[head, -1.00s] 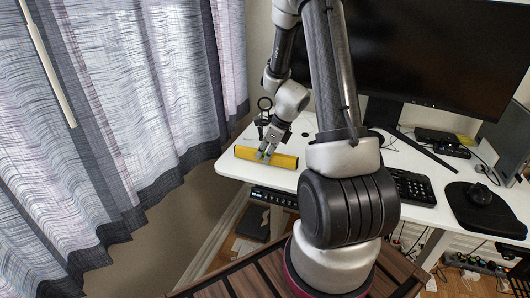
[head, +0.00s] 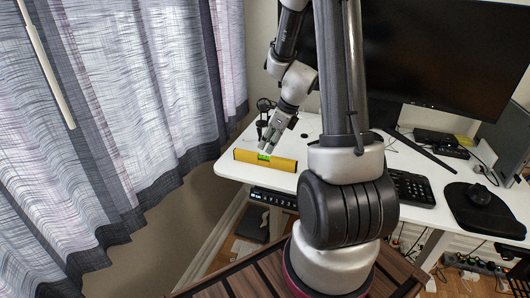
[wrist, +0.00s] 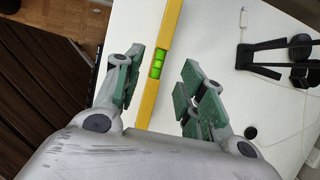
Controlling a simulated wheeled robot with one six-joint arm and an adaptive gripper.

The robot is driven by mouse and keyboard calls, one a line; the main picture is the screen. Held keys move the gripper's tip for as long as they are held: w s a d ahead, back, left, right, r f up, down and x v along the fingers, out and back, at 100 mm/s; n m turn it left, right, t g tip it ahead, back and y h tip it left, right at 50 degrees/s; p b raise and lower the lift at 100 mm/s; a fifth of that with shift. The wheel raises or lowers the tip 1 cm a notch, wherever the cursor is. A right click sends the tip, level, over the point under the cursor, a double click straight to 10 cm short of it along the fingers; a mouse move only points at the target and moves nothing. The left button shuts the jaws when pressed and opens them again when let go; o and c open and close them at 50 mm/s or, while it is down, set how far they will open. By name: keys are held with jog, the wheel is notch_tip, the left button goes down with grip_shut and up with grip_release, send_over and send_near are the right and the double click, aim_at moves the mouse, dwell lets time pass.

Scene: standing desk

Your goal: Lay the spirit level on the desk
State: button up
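The yellow spirit level (head: 283,163) lies on the white desk (head: 311,186) near its front left edge. Its green vial shows on top at its middle, and it also shows in the wrist view (wrist: 148,104) between my fingers. My gripper (head: 266,150) is open and just above and behind the level, apart from it. In the wrist view its two green-padded fingers (wrist: 160,80) stand wide on either side of the level with nothing between them touching it.
A black stand (wrist: 272,55) stands on the desk beyond the level. A keyboard (head: 411,188), a mouse (head: 480,195) on a dark pad and a large monitor (head: 440,60) are to the right. Curtains (head: 120,110) hang at the left.

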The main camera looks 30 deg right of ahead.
jog(key=s+a+r+n, duration=0.3)
jog(key=s+r+n, duration=0.2)
jog(key=r+n, duration=0.25)
jog(key=s+a+r+n, duration=0.2)
jog(key=s+r+n, duration=0.35)
jog(key=r, duration=0.35)
jog(key=s+a+r+n+h, duration=0.1)
jog(key=s+r+n, duration=0.3)
jog(key=s+n, duration=0.7)
jog(key=n+h, duration=0.1)
jog(key=n, duration=0.3)
jog(key=shift+s+a+r+t+h, duration=0.2)
jog(key=shift+s+r+t+h, duration=0.1)
jog(key=shift+r+t+h, duration=0.1)
